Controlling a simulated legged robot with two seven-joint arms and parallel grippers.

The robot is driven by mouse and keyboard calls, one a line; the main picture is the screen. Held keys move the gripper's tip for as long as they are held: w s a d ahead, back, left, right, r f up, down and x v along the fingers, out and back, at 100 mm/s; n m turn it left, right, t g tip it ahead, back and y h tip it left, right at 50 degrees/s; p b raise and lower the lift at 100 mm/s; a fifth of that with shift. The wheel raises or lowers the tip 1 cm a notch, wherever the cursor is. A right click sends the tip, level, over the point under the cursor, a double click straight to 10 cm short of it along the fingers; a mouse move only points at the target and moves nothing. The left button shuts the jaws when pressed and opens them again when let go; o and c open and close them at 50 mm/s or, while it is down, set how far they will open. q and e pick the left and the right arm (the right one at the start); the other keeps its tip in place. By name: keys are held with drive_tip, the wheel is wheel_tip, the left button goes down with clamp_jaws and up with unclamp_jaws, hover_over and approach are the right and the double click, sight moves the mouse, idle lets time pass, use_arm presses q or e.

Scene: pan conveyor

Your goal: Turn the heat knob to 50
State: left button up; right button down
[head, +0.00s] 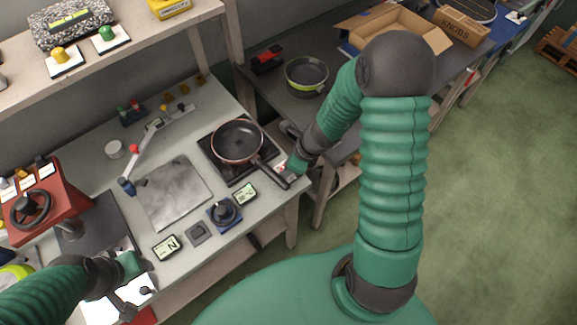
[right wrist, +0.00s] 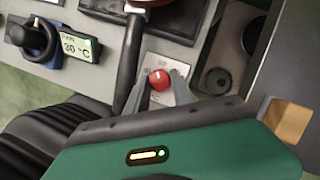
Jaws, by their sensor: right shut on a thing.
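A round red knob (right wrist: 159,80) sits on a pale plate (right wrist: 183,93) with small markings, too small to read. My right gripper (right wrist: 160,84) is shut on this knob, one finger on each side. In the head view the right gripper (head: 287,174) is at the table's right edge, beside the pan handle, and mostly hides the knob. A display (right wrist: 76,44) reads 30 °C; it also shows in the head view (head: 245,194). A black dial (head: 223,211) on a blue base stands beside it. My left gripper (head: 136,302) is open and empty at the lower left.
A dark frying pan (head: 237,139) stands on the black hot plate (head: 211,160), its handle close to the right gripper. A grey metal plate (head: 173,192) lies left of it. A second pan (head: 306,75) and an open carton (head: 395,35) stand on the dark table behind.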

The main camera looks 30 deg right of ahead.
drive_tip(key=shift+w+r, duration=0.2)
drive_tip(key=shift+w, duration=0.05)
drive_tip(key=c, duration=1.4)
unclamp_jaws()
drive_tip(key=shift+a+f, duration=0.15)
drive_tip(key=p+v, duration=0.6)
drive_tip(key=v, duration=1)
drive_tip(key=shift+r, duration=0.4)
drive_tip(key=shift+o, duration=0.3)
